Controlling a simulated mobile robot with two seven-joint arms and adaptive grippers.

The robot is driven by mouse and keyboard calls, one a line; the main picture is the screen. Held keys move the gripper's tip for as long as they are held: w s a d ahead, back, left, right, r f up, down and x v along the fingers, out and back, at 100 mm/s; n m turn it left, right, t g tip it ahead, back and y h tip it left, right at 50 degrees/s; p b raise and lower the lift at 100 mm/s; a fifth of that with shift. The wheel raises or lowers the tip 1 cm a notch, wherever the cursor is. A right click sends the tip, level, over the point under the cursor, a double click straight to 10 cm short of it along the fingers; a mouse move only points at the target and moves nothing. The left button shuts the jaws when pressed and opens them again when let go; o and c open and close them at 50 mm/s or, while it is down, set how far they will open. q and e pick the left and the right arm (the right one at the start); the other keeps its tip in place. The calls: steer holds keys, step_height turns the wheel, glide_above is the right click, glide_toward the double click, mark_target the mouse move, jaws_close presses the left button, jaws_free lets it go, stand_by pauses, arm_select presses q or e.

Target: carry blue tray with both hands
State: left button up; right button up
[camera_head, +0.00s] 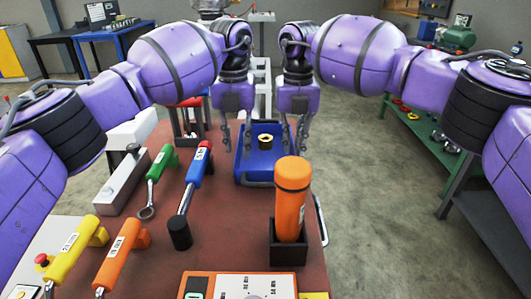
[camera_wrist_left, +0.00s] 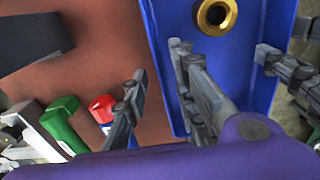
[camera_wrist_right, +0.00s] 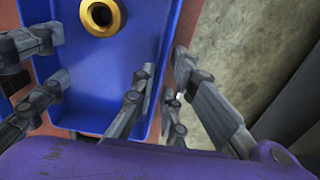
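The blue tray (camera_head: 256,178) sits on the brown table top with a brass ring (camera_head: 265,141) inside it. The tray also fills much of the left wrist view (camera_wrist_left: 264,28) and the right wrist view (camera_wrist_right: 88,78). My left gripper (camera_head: 237,148) is at the tray's left side, its fingers apart, one inside and one outside the left wall. My right gripper (camera_head: 294,148) is at the right side, its fingers apart on either side of the right wall. Neither gripper visibly pinches the wall. The tray's far side is partly hidden.
An orange cylinder (camera_head: 291,205) stands in a dark holder just in front of the tray. Blue (camera_head: 197,165), green (camera_head: 162,165), orange (camera_head: 121,252) and yellow (camera_head: 78,250) tools lie to the left. A green shelf (camera_head: 428,135) stands at right across open floor (camera_head: 385,220).

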arm_select(q)
steer(key=shift+f, duration=0.75)
steer(key=shift+c, duration=0.5)
jaws_close()
steer(key=shift+r, duration=0.1)
